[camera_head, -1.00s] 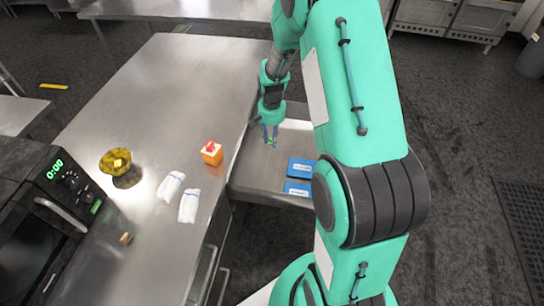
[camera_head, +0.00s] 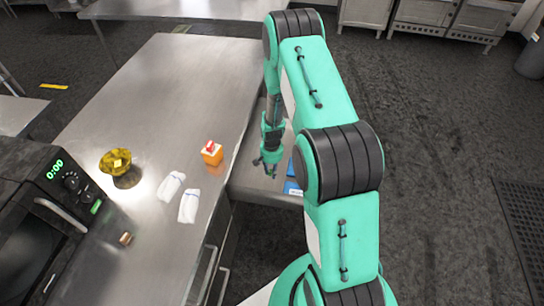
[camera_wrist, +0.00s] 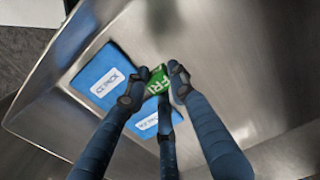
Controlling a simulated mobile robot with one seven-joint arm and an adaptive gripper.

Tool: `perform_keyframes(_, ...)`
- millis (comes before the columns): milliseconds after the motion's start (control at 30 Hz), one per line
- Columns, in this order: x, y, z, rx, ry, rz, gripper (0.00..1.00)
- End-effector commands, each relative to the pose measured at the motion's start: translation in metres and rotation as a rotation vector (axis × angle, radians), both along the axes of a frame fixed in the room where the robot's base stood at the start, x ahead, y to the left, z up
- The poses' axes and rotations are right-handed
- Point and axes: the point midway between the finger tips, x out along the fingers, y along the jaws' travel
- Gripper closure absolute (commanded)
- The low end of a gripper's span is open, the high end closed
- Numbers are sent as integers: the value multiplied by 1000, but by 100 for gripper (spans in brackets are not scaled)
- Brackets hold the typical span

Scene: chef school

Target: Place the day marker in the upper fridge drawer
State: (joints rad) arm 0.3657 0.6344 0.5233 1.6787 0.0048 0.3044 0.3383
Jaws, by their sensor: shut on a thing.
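The day marker (camera_wrist: 156,80) is a small green block with white letters reading "FRI". In the wrist view my gripper (camera_wrist: 155,84) is shut on it, with fingers on both sides. In the head view my gripper (camera_head: 268,165) points down over the open steel fridge drawer (camera_head: 250,185); the marker is hard to make out there. In the wrist view the drawer's metal floor (camera_wrist: 225,70) lies below the marker, and I cannot tell whether they touch. A blue ice pack (camera_wrist: 100,75) lies in the drawer beside the marker, and a second ice pack (camera_wrist: 147,123) is partly hidden behind my fingers.
A microwave (camera_head: 45,215) stands at the left. The drawer floor beyond the ice packs is clear.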

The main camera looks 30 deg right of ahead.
Motion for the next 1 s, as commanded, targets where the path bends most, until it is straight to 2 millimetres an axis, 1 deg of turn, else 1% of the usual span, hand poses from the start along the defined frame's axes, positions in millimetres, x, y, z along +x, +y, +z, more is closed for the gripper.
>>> perform_keyframes(433, 0, 0, -4, 0, 0, 0, 94)
perform_keyframes(533, 0, 0, -8, 0, 0, 0, 94)
perform_keyframes(667, 0, 0, -23, 1, 2, 0, 94)
perform_keyframes(900, 0, 0, -56, 1, 1, 0, 94)
perform_keyframes(1000, 1, 0, -63, -1, -1, 0, 94)
